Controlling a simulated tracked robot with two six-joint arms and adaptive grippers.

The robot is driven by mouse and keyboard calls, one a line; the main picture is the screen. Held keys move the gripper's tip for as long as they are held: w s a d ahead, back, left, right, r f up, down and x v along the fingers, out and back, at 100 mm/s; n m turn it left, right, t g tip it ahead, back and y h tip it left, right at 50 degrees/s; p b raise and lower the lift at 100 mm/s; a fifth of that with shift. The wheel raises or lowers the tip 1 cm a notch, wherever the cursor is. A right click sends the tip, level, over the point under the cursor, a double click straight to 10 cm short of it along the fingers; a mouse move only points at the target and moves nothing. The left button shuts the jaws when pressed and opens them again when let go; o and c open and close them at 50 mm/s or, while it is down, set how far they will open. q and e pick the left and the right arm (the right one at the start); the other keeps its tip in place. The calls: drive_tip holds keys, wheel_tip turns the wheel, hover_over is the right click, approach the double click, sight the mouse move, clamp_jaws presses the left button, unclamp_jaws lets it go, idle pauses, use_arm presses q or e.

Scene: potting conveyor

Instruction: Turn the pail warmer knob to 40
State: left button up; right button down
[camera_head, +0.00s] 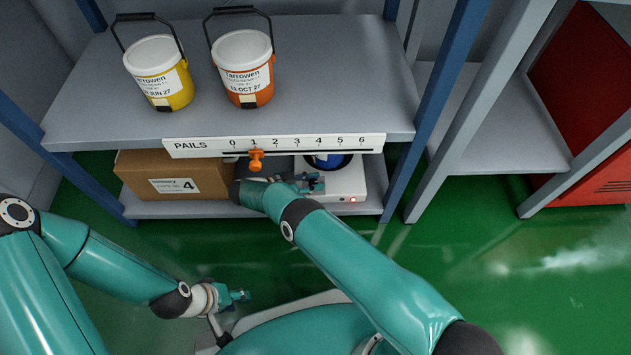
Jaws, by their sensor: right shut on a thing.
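The pail warmer (345,185) is a white box on the lower shelf, with a blue round pail or well (330,161) on top and a small red light on its front. My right gripper (313,183) is at the left part of the warmer's front, shut on the knob. The gripper and arm hide the knob, so its pointer and the scale cannot be read. My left gripper (237,296) is low over the green floor, away from the shelf; its fingers are too small to tell open from shut.
A yellow pail (172,88) and an orange pail (245,82) stand on the upper shelf (330,75). A PAILS scale strip (200,147) with an orange slider (256,160) near 1 runs along its edge. A cardboard box (150,168) sits left of the warmer. Blue posts flank the shelf.

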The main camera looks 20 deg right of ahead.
drive_tip(key=shift+s+d+f, duration=0.15)
drive_tip(key=shift+s+d, duration=0.05)
drive_tip(key=shift+s, duration=0.05)
drive_tip(key=c, duration=1.1)
unclamp_jaws()
drive_tip(key=shift+o, duration=1.1)
drive_tip(key=shift+w+a, duration=0.1)
